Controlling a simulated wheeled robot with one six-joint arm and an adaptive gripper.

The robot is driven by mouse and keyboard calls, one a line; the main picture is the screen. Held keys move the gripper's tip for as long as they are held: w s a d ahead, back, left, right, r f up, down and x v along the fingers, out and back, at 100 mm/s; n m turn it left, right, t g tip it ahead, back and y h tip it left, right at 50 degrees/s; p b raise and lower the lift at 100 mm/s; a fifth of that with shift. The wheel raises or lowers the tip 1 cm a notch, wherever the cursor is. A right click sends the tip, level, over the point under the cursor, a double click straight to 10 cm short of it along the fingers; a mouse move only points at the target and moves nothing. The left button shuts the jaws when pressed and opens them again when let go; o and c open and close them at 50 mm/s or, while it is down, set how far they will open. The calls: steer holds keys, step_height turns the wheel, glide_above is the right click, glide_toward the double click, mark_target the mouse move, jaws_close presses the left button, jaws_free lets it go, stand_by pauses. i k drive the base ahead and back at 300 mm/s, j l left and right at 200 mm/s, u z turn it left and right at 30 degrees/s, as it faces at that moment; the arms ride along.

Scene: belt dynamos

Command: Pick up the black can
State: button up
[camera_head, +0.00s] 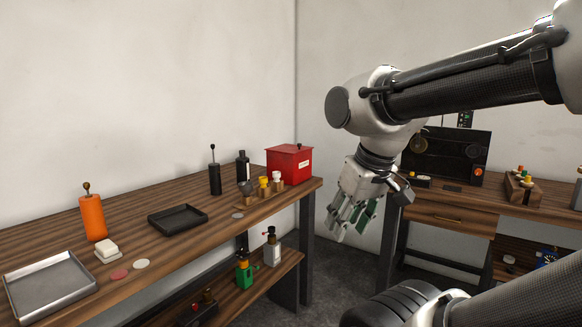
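A black can (215,179), a slim upright cylinder with a thin stem and small knob on top, stands near the back of the left wooden workbench (150,270). A second dark item, a black bottle-like can (243,167), stands just to its right and farther back; I cannot tell from shape alone which one the task names. My gripper (349,222) hangs pointing down, to the right of the bench's right end and apart from both. Its green-padded fingers look spread with nothing between them.
An orange can (94,218), a black tray (177,218), a metal tray (50,286), a red box (289,164) and a wooden holder (264,197) with small pieces share the bench. Bottles (244,270) stand on the lower shelf. Another bench (450,221) is at right.

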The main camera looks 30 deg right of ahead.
mark_target(242, 166)
steer(key=z, duration=0.35)
steer(key=u, duration=0.4)
steer(key=i+l+u, duration=0.4)
steer(key=l, duration=0.3)
steer(key=i+l+u, duration=0.25)
steer(key=l, duration=0.15)
steer(key=i+l, duration=0.15)
steer(key=l, duration=0.2)
steer(key=i+l, duration=0.15)
steer(key=l, duration=0.2)
steer(key=i+l, duration=0.15)
steer(key=l, duration=0.2)
steer(key=i+l+u, duration=0.1)
steer(key=l, duration=0.25)
steer(key=i+l, duration=0.15)
steer(key=l, duration=0.25)
steer(key=i+l, duration=0.15)
steer(key=l, duration=0.2)
steer(key=i+l, duration=0.1)
steer(key=l, duration=0.25)
steer(key=i+l+u, duration=0.1)
steer(key=l, duration=0.3)
steer(key=i, duration=0.05)
